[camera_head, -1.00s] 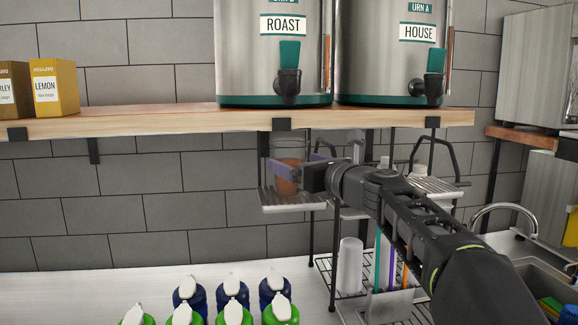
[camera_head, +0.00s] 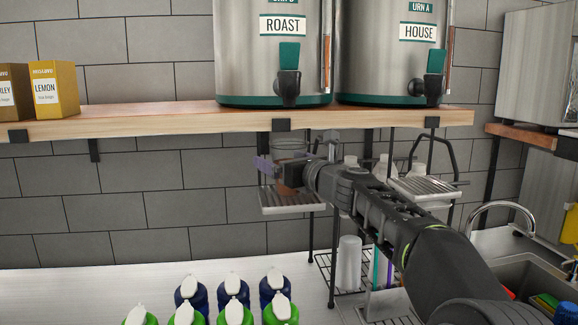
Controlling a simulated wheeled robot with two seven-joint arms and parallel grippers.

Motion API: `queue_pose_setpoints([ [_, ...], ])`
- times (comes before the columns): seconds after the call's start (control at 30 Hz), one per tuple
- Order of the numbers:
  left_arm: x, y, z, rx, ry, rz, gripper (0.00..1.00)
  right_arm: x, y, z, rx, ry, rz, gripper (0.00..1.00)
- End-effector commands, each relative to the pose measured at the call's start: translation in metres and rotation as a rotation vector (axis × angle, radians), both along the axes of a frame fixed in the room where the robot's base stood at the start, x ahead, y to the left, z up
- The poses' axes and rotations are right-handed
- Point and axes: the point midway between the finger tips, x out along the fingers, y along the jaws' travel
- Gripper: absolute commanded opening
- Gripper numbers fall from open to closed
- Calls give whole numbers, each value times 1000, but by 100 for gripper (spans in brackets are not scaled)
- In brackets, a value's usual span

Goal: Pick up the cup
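A clear cup (camera_head: 289,144) with brown liquid in its lower part is at the metal drip tray (camera_head: 293,209) under the ROAST urn. My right arm comes in from the lower right. My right gripper (camera_head: 280,171) is at the cup, its fingers pointing left across it. A purple fingertip shows just past the cup's left side. The gripper and wrist hide part of the cup, and I cannot tell whether the fingers press on it. My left gripper is not in view.
Two steel urns, ROAST (camera_head: 270,55) and HOUSE (camera_head: 385,60), stand on the wooden shelf (camera_head: 150,122) above the cup. A second drip tray (camera_head: 428,189) is to the right. A rack (camera_head: 322,262) and several bottles (camera_head: 232,290) are below.

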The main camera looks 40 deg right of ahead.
Motion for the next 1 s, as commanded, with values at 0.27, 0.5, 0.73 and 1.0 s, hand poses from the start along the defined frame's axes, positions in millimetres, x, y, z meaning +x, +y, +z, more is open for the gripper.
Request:
queue_pose_setpoints([
  [0.27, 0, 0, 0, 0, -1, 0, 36, 0, 0, 0, 0, 0, 0, 91],
  [0.5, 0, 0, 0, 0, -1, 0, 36, 0, 0, 0, 0, 0, 0, 86],
  [0.73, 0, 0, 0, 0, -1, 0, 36, 0, 0, 0, 0, 0, 0, 67],
  [1.0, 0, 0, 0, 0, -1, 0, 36, 0, 0, 0, 0, 0, 0, 45],
])
